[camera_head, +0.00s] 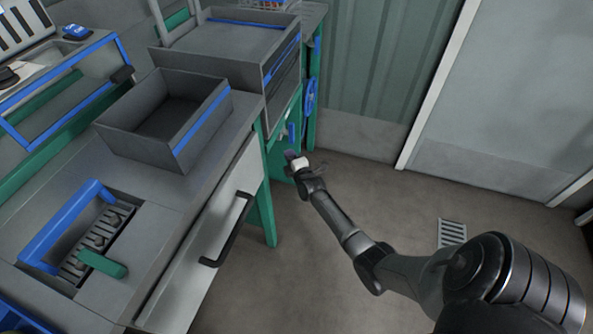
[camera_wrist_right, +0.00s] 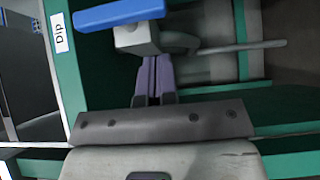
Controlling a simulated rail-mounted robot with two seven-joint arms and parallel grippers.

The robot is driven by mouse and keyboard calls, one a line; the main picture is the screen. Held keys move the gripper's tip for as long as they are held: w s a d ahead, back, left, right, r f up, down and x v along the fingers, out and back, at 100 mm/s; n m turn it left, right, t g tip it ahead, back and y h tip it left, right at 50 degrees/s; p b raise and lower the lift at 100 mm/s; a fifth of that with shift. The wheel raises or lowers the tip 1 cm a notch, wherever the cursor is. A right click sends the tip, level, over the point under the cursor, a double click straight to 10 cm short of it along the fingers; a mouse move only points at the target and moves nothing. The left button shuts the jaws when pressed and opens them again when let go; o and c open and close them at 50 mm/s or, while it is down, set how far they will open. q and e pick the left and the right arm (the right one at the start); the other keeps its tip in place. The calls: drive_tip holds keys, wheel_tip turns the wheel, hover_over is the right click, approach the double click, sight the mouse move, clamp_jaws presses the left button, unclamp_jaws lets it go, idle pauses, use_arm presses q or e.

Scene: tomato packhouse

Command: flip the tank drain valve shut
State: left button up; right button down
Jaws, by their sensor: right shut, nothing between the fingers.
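The drain valve has a blue lever (camera_wrist_right: 120,12) on a grey body (camera_wrist_right: 137,40) in the right wrist view. The lever lies across the top of that picture, roughly in line with a thin grey pipe (camera_wrist_right: 235,47). In the head view the small blue lever (camera_head: 291,132) shows at the green stand's side. My right gripper (camera_wrist_right: 153,98) is shut and empty, its purple fingers just below the valve body in the wrist picture. I cannot tell whether they touch it. In the head view this gripper (camera_head: 290,156) is small and partly hidden by its own wrist. My left gripper is out of view.
A "Dip" label (camera_wrist_right: 59,33) is on the green frame beside the valve. A grey bench with a drawer handle (camera_head: 228,230) and an open grey bin (camera_head: 215,115) stands left of my arm. A floor drain (camera_head: 452,233) lies right. The floor between is clear.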

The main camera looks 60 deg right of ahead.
sight(291, 142)
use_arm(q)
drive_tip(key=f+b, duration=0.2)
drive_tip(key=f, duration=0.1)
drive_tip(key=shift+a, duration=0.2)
use_arm(e)
drive_tip(key=d, duration=0.3)
drive_tip(key=shift+w+d, duration=0.4)
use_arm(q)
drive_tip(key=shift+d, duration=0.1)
use_arm(e)
drive_tip(key=shift+s, duration=0.1)
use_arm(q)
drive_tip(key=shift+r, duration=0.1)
use_arm(e)
drive_tip(key=shift+d, duration=0.1)
drive_tip(key=shift+f, duration=0.1)
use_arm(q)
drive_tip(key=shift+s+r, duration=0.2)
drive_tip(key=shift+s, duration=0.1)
